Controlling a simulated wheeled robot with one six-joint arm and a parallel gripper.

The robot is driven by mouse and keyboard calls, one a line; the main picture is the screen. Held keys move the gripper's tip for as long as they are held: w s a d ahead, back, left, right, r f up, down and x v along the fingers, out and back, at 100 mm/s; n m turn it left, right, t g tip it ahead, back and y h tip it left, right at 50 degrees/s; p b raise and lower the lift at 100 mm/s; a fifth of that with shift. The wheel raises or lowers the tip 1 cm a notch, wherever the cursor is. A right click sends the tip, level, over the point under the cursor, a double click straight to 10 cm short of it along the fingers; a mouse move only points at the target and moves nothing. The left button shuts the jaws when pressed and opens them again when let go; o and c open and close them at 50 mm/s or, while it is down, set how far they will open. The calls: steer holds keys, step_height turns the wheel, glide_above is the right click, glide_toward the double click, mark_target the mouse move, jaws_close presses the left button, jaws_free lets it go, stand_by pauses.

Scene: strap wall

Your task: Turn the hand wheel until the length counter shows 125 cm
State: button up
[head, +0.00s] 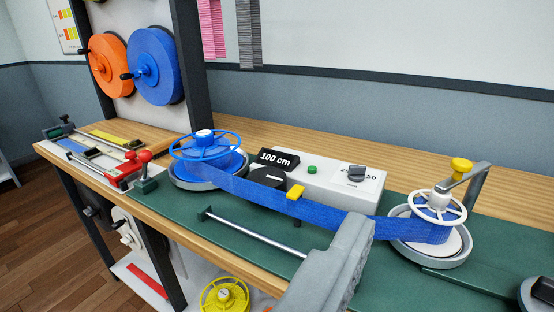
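The length counter (277,159) is a black display reading "100 cm" on a white and grey machine box. A blue strap (325,211) runs from a blue spoked reel (204,150) on the left to a white spoked wheel (437,207) on the right. My gripper (352,238), a grey block at the lower centre, is in front of the strap and left of the white wheel, apart from the wheel. Its finger opening cannot be made out.
A metal rod (255,234) lies on the green mat (190,208), partly hidden by my gripper. A red clamp (125,170) and tools stand left. A grey bracket (477,182) stands close behind the white wheel.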

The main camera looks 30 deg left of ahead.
stand_by(0.8)
steer(key=w+d+m+g, duration=0.1)
steer(key=w+d+g, duration=0.8)
steer(key=w, duration=0.3)
steer(key=w+d+m+g, duration=0.2)
steer(key=w+d+g, duration=0.65)
steer(key=w, duration=0.45)
steer(key=f, duration=1.8)
steer(key=shift+s+d+f, duration=0.1)
steer(key=shift+s+f, duration=0.05)
steer(key=shift+s, duration=0.05)
steer(key=c, duration=0.9)
steer(key=shift+o, duration=0.2)
steer(key=shift+m, duration=2.6)
